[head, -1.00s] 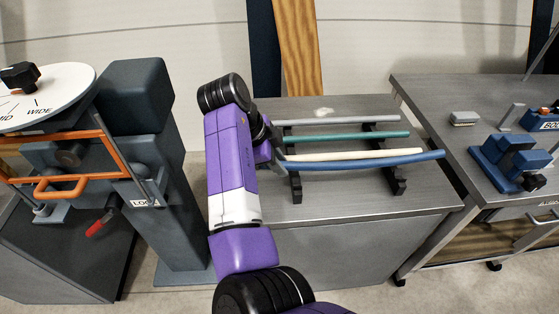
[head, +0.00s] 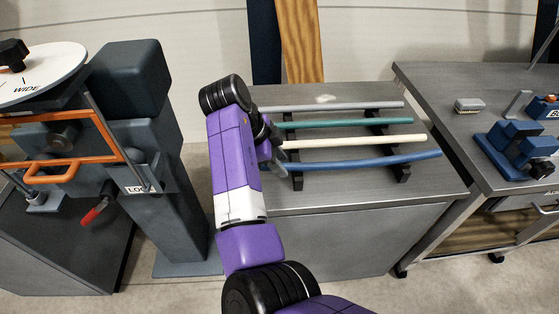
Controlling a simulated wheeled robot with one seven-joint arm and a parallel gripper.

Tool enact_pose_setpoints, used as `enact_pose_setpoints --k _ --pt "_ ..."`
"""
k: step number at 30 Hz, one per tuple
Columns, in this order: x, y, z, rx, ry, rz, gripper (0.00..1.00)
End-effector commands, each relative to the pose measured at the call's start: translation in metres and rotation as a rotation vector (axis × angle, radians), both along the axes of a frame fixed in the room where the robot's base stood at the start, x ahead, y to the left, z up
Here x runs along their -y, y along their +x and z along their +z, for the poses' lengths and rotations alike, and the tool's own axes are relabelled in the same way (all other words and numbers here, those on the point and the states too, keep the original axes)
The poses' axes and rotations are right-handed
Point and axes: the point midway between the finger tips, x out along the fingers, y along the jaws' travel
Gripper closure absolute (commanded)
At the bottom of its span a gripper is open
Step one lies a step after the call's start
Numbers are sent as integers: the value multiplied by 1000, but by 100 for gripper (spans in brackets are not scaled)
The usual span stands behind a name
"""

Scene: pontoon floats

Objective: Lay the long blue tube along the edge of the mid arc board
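The long blue tube (head: 365,163) lies nearest on a dark rack (head: 403,173) on a grey table, slightly bowed and roughly level with the other tubes. My gripper (head: 276,158) is at its left end, mostly hidden behind my purple arm. Whether its fingers are open or closed on the tube cannot be seen. I cannot make out a mid arc board in this view.
Cream (head: 350,142), green (head: 345,123) and grey (head: 340,106) tubes lie behind the blue one. A machine with a white dial (head: 45,75) and orange frame (head: 70,146) stands left. A bench (head: 440,100) with blue fixtures (head: 515,150) stands right.

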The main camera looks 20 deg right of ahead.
Motion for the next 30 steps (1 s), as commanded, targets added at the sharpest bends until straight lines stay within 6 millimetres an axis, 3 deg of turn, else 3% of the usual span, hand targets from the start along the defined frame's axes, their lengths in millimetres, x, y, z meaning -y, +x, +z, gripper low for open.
enact_pose_setpoints --k 13,24,30 --pt "-3 1 5 2 1 0 53" --pt "-27 0 55 2 2 0 53" --pt "-34 0 69 1 1 -1 53"
